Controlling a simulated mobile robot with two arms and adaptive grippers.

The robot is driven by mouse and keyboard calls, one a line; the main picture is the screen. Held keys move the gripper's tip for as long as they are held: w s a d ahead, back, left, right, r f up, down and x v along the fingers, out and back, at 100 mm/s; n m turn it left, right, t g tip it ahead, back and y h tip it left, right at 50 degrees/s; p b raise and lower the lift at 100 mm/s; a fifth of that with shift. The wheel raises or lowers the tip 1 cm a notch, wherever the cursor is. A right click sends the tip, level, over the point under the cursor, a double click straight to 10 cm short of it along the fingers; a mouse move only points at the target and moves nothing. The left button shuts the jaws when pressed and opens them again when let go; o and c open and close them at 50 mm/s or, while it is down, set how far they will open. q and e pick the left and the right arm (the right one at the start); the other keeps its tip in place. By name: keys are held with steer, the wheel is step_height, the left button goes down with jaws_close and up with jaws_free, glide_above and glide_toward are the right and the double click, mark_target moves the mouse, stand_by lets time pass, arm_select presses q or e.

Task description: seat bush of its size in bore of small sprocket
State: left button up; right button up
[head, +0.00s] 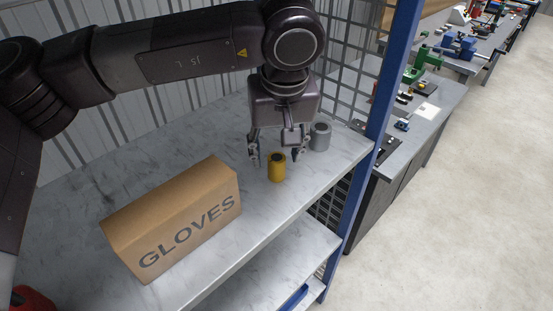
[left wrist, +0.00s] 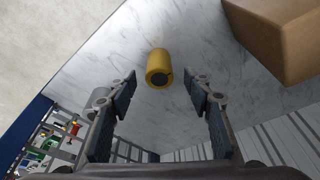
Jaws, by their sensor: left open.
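A yellow bush (head: 277,172) with a dark bore stands on the marbled shelf, near its front edge. A grey bush (head: 320,137) stands behind it to the right, close to the mesh side. My left gripper (head: 277,160) points down above the yellow bush, open and empty. In the left wrist view the yellow bush (left wrist: 157,63) lies ahead of the open fingers, in line with the gap between them. The grey bush (left wrist: 98,98) is partly hidden by the left finger there. I cannot make out a sprocket in either view. My right gripper is out of view.
A cardboard box marked GLOVES (head: 175,215) lies left of the yellow bush. A blue post (head: 385,95) and wire mesh (head: 350,50) bound the shelf at right. Beyond is a grey workbench (head: 432,122) with tools and small parts. The shelf behind the box is clear.

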arm_select(q)
steer(key=shift+w+f, duration=0.15)
steer(key=shift+f, duration=0.15)
steer(key=c, duration=0.4)
jaws_close()
steer(key=shift+r, duration=0.15)
